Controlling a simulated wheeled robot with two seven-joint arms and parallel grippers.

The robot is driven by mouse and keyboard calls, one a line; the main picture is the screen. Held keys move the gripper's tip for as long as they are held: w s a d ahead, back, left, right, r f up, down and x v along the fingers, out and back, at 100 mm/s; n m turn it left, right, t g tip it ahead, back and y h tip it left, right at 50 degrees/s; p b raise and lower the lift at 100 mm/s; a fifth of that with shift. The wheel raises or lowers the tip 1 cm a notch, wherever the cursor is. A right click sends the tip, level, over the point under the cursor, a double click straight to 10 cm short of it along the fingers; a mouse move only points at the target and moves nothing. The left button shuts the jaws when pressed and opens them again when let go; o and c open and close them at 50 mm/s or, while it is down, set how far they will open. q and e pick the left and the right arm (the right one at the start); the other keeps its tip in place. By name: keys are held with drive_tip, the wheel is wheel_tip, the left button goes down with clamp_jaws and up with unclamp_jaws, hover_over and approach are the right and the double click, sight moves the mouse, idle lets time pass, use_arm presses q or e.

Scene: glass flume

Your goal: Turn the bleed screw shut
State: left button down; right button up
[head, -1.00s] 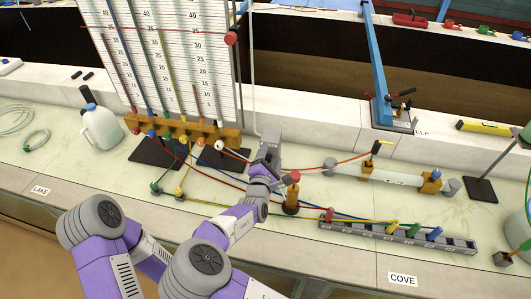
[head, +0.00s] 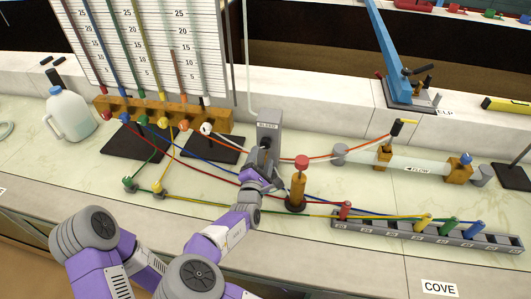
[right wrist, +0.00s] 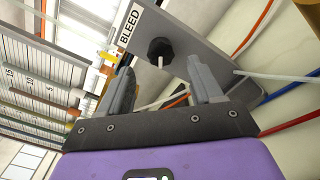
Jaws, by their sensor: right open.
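The bleed screw (right wrist: 160,51) is a dark round knob with a pale pin, on the face of a grey post labelled BLEED (right wrist: 190,35). My right gripper (right wrist: 161,72) is open and empty, pointing at the knob. The knob shows between the two fingertips in the picture; I cannot tell whether it lies between them in depth. In the head view my right gripper (head: 262,172) is in front of the post, low down. My left gripper is not in view.
A grey rack (head: 400,232) lies at the front right; a plastic jug (head: 71,115) stands at left.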

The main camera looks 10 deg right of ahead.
sight(265, 146)
drive_tip(key=b+x, duration=0.1)
drive_tip(key=x, duration=0.6)
drive_tip(key=shift+w+d, duration=0.15)
drive_tip(key=shift+w, duration=0.1)
drive_tip(key=c, duration=1)
